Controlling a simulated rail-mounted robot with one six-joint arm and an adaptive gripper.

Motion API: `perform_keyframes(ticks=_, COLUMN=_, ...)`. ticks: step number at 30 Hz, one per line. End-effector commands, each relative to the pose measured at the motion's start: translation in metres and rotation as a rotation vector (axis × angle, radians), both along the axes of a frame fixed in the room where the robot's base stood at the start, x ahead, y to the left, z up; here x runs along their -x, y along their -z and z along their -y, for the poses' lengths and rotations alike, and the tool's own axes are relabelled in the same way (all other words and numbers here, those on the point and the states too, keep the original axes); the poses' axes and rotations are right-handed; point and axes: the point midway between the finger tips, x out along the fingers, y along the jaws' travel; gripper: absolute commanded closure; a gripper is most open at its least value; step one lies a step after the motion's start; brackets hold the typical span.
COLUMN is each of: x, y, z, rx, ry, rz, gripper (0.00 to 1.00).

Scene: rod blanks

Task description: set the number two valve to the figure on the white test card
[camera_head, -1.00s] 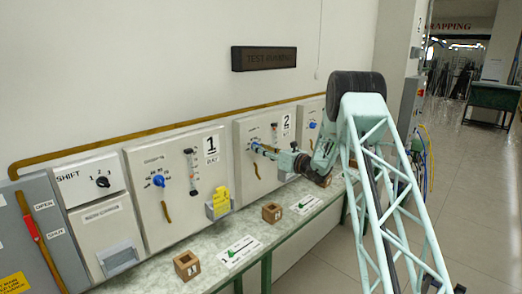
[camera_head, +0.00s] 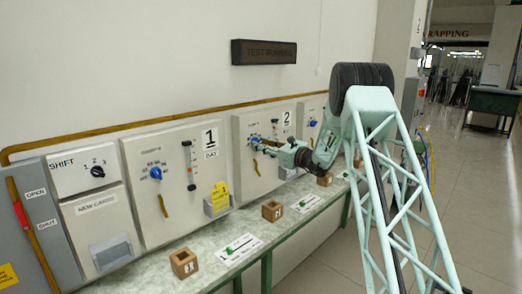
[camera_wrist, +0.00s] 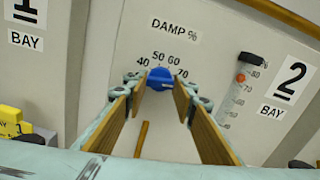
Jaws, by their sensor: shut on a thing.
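The number two valve is a blue knob (camera_wrist: 160,77) on the panel (camera_wrist: 110,60) marked "2 BAY". It also shows in the head view (camera_head: 255,141). A scale above it reads "DAMP %" with 40, 50, 60 and 70 around the knob. I cannot make out where its pointer stands. My gripper (camera_wrist: 160,86) has its fingers on both sides of the knob, shut on it; in the head view it reaches the panel from the right (camera_head: 262,146). A white card (camera_head: 305,203) with a green piece lies on the bench before bay two; its figure is too small to read.
A gauge tube (camera_wrist: 238,90) with an orange float stands right of the knob. A brown lever (camera_wrist: 141,138) hangs below it. The bench (camera_head: 200,240) carries wooden blocks (camera_head: 272,210) and another white card (camera_head: 238,248). Bay one's panel (camera_head: 140,200) is to the left.

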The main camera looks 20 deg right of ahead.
Motion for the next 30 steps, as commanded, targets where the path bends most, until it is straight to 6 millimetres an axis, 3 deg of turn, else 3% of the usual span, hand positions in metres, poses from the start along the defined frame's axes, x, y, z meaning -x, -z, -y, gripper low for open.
perform_keyframes(ticks=30, x=0.0002, y=0.0016, z=-0.0001, rx=0.31, ry=0.0, rz=0.164, gripper=0.86)
